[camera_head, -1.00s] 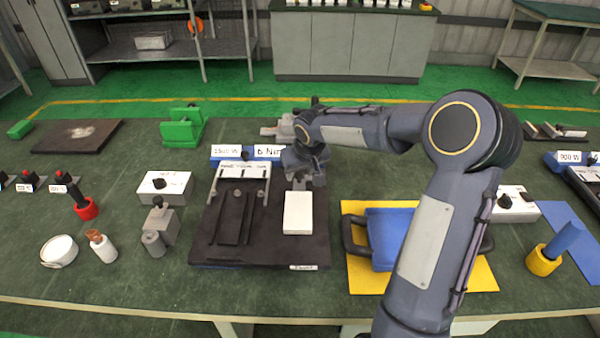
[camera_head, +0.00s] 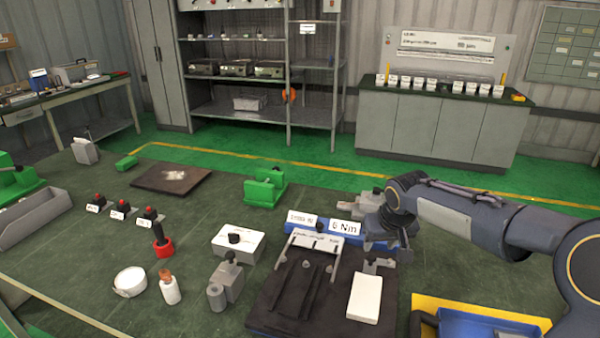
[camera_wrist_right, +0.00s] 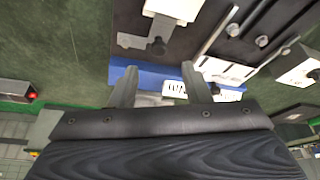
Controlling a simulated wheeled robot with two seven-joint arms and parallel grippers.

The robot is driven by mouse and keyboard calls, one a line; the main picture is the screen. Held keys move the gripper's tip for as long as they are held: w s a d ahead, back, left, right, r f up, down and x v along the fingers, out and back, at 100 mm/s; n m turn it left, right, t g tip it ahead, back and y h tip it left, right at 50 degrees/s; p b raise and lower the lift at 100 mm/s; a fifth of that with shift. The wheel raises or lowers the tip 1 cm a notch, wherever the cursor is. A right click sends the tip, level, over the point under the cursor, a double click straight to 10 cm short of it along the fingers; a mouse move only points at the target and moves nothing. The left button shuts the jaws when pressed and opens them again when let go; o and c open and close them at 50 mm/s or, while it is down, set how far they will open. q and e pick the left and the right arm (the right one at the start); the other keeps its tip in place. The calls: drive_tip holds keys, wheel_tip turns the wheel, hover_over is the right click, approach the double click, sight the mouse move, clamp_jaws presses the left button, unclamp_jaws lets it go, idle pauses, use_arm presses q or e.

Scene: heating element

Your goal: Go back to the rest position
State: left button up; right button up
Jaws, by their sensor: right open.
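My right gripper (camera_head: 384,243) hangs over the back right part of the dark fixture board (camera_head: 268,312), beside the "6 Nm" label (camera_head: 345,228). In the right wrist view its two fingers (camera_wrist_right: 160,82) are apart with nothing held between them. Below them lies the blue strip (camera_wrist_right: 150,77) that carries the labels. A white block (camera_head: 365,297) lies on the board in front of the gripper; it also shows in the right wrist view (camera_wrist_right: 174,9). My left gripper is in neither view.
A white box with a black knob (camera_head: 238,243), a grey clamp block (camera_head: 228,283), a white dish (camera_head: 130,281) and a red-based tool (camera_head: 163,247) stand left of the board. A green stand (camera_head: 264,188) is behind. A blue tray (camera_head: 480,328) on a yellow mat lies at right. Green table surface is free between items.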

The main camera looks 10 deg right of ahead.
drive_tip(key=s+a+y, duration=0.1)
drive_tip(key=s+a, duration=0.3)
drive_tip(key=s, duration=0.5)
drive_tip(key=s+a+y, duration=0.2)
drive_tip(key=s+a, duration=0.2)
drive_tip(key=s, duration=0.5)
drive_tip(key=s+a+t+y, duration=0.1)
drive_tip(key=s+a, duration=0.3)
drive_tip(key=s, duration=0.5)
drive_tip(key=shift+s+f, duration=0.25)
drive_tip(key=shift+f, duration=0.05)
drive_tip(key=shift+a, duration=0.1)
